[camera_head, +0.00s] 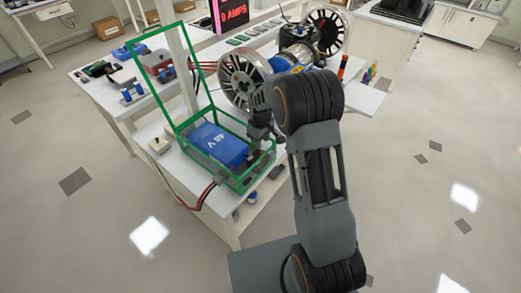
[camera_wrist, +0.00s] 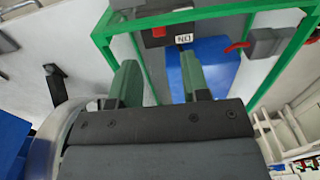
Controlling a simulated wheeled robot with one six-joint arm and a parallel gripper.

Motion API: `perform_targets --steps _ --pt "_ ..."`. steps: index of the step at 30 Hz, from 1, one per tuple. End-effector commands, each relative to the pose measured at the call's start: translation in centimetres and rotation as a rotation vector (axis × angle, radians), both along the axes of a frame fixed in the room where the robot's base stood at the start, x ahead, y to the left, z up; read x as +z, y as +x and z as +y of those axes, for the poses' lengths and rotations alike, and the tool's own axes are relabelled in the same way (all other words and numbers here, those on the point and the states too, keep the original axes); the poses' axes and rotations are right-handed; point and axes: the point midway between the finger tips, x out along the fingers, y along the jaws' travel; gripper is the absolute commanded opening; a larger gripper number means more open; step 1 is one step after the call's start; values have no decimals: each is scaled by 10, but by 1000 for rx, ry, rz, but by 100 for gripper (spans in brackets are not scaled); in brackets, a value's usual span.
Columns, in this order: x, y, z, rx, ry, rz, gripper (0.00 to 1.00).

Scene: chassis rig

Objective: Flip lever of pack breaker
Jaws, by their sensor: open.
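The blue pack (camera_head: 220,143), marked 48 V, lies in a green-framed case (camera_head: 178,127) with its framed lid raised. The wrist view also shows the pack (camera_wrist: 211,66). A dark box with a red part (camera_wrist: 159,32) and a small white label (camera_wrist: 183,38) sits at the pack's edge. A grey block (camera_wrist: 266,42) with a red lever (camera_wrist: 236,47) is at the right. I cannot tell which is the breaker. My gripper (camera_head: 262,132) is over the case's right end; its two green fingers (camera_wrist: 160,78) are apart and empty, with no visible contact.
Red and black cables (camera_head: 207,194) leave the case's front. A large spoked wheel (camera_head: 243,79) stands close behind my gripper. A white switch box (camera_head: 158,145) sits left of the case on the white bench (camera_head: 208,212).

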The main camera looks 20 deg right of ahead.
Motion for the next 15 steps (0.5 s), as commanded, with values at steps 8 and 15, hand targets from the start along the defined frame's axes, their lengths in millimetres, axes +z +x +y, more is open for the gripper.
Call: perform_targets --steps 8,15 --pt "-44 -1 0 -1 0 2 43" --pt "-61 0 0 -2 0 0 43"
